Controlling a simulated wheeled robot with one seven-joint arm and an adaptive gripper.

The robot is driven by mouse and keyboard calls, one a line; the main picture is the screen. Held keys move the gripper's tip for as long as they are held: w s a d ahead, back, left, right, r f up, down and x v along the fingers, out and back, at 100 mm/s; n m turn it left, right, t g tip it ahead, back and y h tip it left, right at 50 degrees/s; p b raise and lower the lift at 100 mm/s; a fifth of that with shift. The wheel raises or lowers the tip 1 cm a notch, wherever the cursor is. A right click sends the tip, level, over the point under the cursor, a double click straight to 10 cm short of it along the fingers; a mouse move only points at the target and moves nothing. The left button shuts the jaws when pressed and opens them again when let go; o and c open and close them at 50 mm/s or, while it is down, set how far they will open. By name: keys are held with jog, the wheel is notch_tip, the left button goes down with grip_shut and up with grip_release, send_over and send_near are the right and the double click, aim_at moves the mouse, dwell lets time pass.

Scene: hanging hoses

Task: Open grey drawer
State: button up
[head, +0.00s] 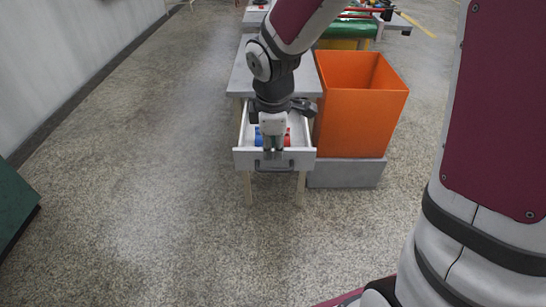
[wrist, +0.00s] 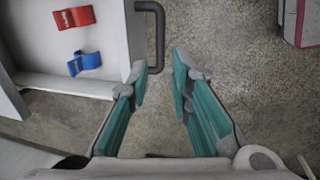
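The grey drawer (head: 302,156) is pulled out from under a small grey-topped table. Its dark handle (head: 274,165) is on the front panel, and the handle also shows in the wrist view (wrist: 159,38). Inside the drawer lie a red item (wrist: 75,17) and a blue item (wrist: 84,63). My gripper (head: 273,154) hangs over the drawer's front edge in the head view. In the wrist view my gripper (wrist: 158,75) has its teal fingers spread apart with nothing between them. The handle lies just beyond the fingertips and is not gripped.
An orange bin (head: 358,110) stands on a grey base right beside the drawer. The grey tabletop (head: 240,78) is behind my gripper. A green object (head: 350,28) is farther back.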

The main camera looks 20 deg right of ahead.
jog(key=shift+s+a+r, duration=0.1)
jog(key=shift+s+r, duration=0.1)
jog(key=shift+r, duration=0.7)
jog(key=shift+s+r, duration=0.15)
jog(key=shift+r, duration=0.7)
jog(key=s+d+r+m+g, duration=0.1)
jog(key=s+r+m, duration=0.3)
jog(key=s, duration=0.6)
jog(key=s+d+r+m, duration=0.15)
jog(key=s+m, duration=0.35)
jog(key=s, duration=0.5)
jog(key=s+d+r+m+g, duration=0.1)
jog(key=s+r+m, duration=0.35)
jog(key=s, duration=0.55)
notch_tip(320, 180, up, 27)
jog(key=t+p, duration=0.4)
jog(key=p, duration=2.2)
jog(key=shift+s+d+m+y, duration=0.2)
jog(key=shift+s+m+y, duration=0.1)
jog(key=shift+m, duration=0.15)
jog(key=shift+r, duration=0.1)
